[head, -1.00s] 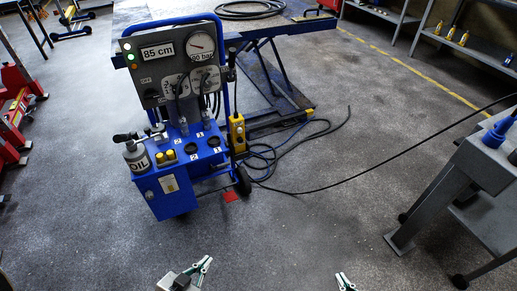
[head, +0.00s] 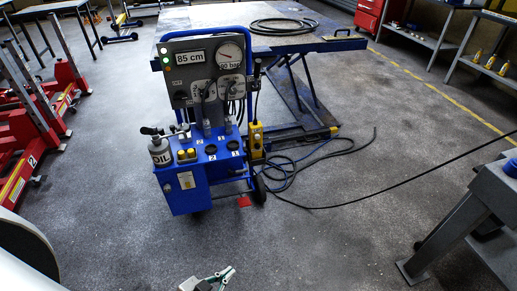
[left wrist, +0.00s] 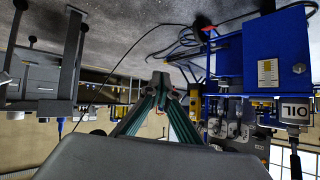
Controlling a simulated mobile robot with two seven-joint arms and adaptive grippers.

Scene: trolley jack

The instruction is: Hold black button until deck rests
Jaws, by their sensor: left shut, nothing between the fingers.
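The yellow hand pendant (head: 255,140) hangs on the right side of the blue hydraulic cart (head: 185,190); its buttons are too small to make out. The lift deck (head: 335,44) is behind the cart, raised on slanted blue legs, with a coiled black hose on it. The cart's display (head: 190,57) reads 85 cm, next to a round pressure gauge (head: 229,55). My left gripper (head: 230,272) is at the bottom edge of the head view, well short of the cart. In the left wrist view its fingers (left wrist: 163,80) meet, shut and empty, with the scene upside down. My right gripper is out of view.
A grey bench (head: 480,205) stands at right, with a black cable running from its side to the cart. Hoses (head: 310,160) lie on the floor right of the cart. Red stands (head: 35,130) are at left. The floor in front of the cart is clear.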

